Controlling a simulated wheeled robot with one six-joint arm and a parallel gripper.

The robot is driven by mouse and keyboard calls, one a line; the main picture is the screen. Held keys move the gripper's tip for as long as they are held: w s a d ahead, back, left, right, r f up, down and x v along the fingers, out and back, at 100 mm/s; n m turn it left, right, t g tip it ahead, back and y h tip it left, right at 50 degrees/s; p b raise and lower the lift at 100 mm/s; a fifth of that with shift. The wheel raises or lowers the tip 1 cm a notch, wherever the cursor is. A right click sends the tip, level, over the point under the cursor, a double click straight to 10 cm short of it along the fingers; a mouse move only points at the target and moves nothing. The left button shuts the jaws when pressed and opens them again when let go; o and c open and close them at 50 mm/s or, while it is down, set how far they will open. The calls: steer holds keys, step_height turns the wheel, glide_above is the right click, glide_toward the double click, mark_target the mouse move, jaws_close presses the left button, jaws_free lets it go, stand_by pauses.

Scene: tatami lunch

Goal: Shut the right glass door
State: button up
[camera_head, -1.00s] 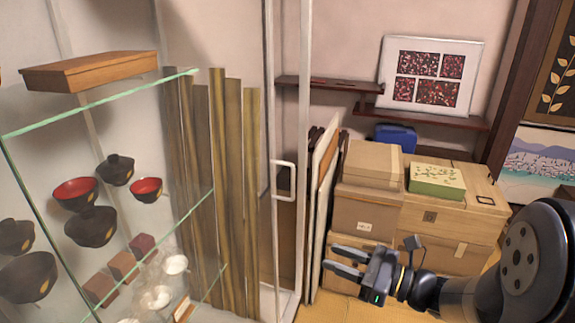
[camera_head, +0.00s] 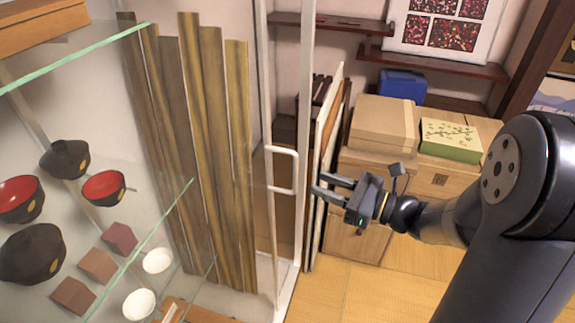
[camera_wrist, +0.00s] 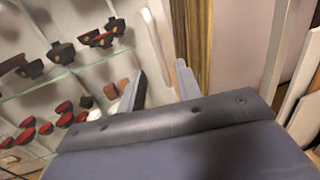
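The right glass door's white frame (camera_head: 266,80) stands near the middle of the head view, with a white D-shaped handle (camera_head: 296,168) on it. The door looks ajar and almost edge-on; its exact angle is hard to tell. My gripper (camera_head: 318,184) is to the right of the handle at about its height in the picture, fingers pointing left. A small gap shows between fingertips and handle; depth is unclear. In the wrist view my two fingers (camera_wrist: 163,80) are apart with nothing between them. The handle is not clearly identifiable there.
Inside the cabinet are glass shelves (camera_head: 75,58), dark bowls (camera_head: 33,255), white cups (camera_head: 139,303) and upright wooden slats (camera_head: 210,140). Thin panels (camera_head: 328,150) lean behind my gripper. Cardboard boxes (camera_head: 383,122) and a green box (camera_head: 450,138) are stacked to the right. The tatami floor (camera_head: 345,290) is clear in front.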

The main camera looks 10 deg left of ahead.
steer(key=p+x, duration=0.1)
steer(key=x, duration=0.8)
steer(key=shift+w+a, duration=0.1)
steer(key=shift+a, duration=0.15)
jaws_close()
